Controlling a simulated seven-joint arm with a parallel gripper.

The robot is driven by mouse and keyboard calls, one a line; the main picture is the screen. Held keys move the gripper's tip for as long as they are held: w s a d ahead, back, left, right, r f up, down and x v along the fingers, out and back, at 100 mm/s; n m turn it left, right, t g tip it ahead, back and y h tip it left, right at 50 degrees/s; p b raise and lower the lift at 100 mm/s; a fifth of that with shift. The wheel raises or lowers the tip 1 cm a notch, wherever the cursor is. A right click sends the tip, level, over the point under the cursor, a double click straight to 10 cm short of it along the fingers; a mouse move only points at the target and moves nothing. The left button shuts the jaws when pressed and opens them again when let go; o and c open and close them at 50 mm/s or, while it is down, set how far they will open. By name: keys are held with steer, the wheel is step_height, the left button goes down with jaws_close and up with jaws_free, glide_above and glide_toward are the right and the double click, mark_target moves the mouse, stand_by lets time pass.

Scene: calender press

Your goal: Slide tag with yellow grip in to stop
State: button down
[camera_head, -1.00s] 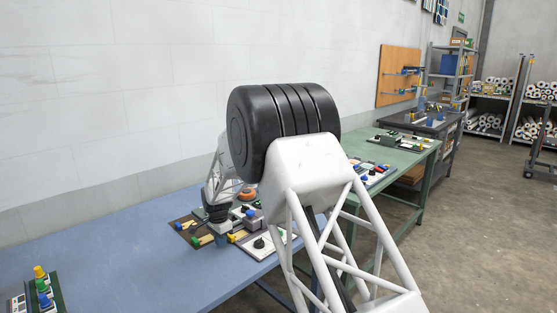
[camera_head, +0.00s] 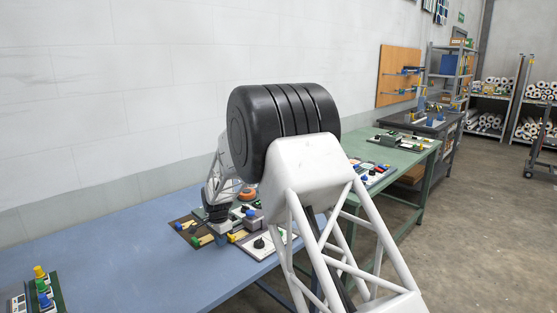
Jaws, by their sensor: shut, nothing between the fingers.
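My gripper (camera_head: 221,240) is at the end of my arm, low over a dark brown board (camera_head: 182,223) on the blue table. It points down and looks small here; its fingers are shut with nothing between them. A tag with a yellow grip (camera_head: 237,237) lies just right of the fingers, on the same board. I cannot tell whether the fingers touch it, or how far in it sits. A tag with a green grip (camera_head: 194,241) and one with a blue grip (camera_head: 179,227) lie to the left. My own arm hides part of the board behind.
A light panel with a black knob (camera_head: 259,243) stands right of the board. Another panel with yellow, green and blue knobs (camera_head: 42,285) is at the table's front left. The blue table (camera_head: 120,255) is clear between them. A green table (camera_head: 400,158) stands behind right.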

mark_target(235, 233)
steer(key=shift+w+d, duration=2.3)
stand_by(0.8)
steer(key=shift+r, duration=0.15)
steer(key=shift+s+a+r, duration=0.2)
steer(key=shift+r, duration=0.75)
steer(key=shift+s+a+r, duration=0.15)
steer(key=shift+r, duration=0.8)
steer(key=shift+s+a+r, duration=0.2)
steer(key=shift+r, duration=0.75)
